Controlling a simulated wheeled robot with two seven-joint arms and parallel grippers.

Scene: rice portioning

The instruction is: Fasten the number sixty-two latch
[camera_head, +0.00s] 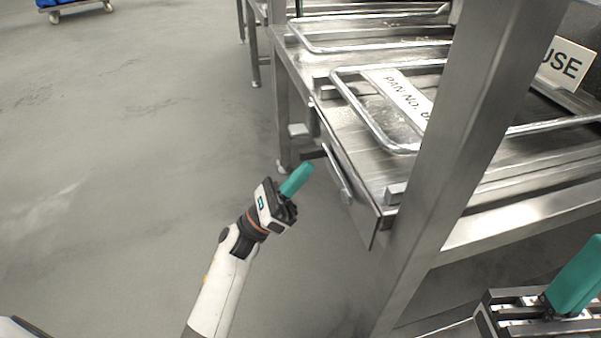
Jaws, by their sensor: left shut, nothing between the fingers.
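A white label reading "PAN NO. 6…" (400,97) lies at a steel wire frame (343,92) on the steel bench; its end is cut off by the upright post. Below it, a hanging steel front panel (357,210) carries a bar-like handle or latch (339,182); no number shows on it. My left gripper (301,176), with teal fingers, is shut and empty, left of the panel and apart from the bar. My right gripper (577,276) is at the lower right, its fingertips not clearly shown.
A thick steel post (455,140) crosses the bench front and hides part of it. A sign ending in "USE" (567,64) stands at the upper right. A blue load on a wheeled dolly (75,8) is at the top left. The grey floor (130,160) left of the bench is clear.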

